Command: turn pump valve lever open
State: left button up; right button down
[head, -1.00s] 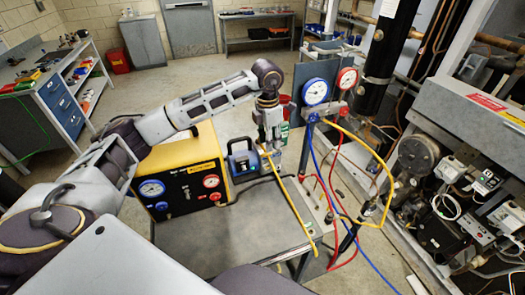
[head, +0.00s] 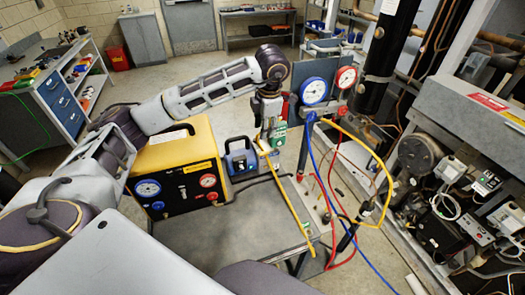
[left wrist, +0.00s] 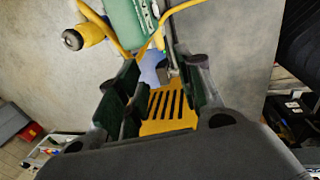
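The blue pump (head: 240,158) stands on the cart beside the yellow-and-black gauge box. My left gripper (head: 268,146) points down just right of the pump, beside a small green device (head: 279,135). In the left wrist view my gripper (left wrist: 160,80) has its two dark fingers apart. A blue part (left wrist: 153,66) and a yellow slotted part (left wrist: 165,107) show between and below them. The green device (left wrist: 127,22) is beyond the fingertips, with a yellow fitting (left wrist: 76,38) and a yellow hose beside it. I cannot make out the valve lever clearly. My right gripper is not in view.
The yellow-and-black box (head: 180,170) stands left of the pump. A yellow hose (head: 291,208) crosses the cart top (head: 225,235). Blue and red gauges (head: 314,91) and loose hoses hang at the right. The cart's front is clear.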

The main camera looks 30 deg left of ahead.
aim_at(262, 153)
pick_arm(q)
jog(key=shift+f, duration=0.1)
jog(key=shift+w+a+f+p, duration=0.35)
jog(key=shift+f+p, duration=0.1)
jog(key=shift+f, duration=1.8)
jog(key=shift+w+a+f+p, duration=0.2)
jog(key=shift+a+f+p, duration=0.15)
jog(key=shift+f, duration=1.9)
jog(key=shift+w+a+f+p, duration=0.3)
jog(key=shift+f+p, duration=0.2)
jog(key=shift+f, duration=1.75)
grip_shut()
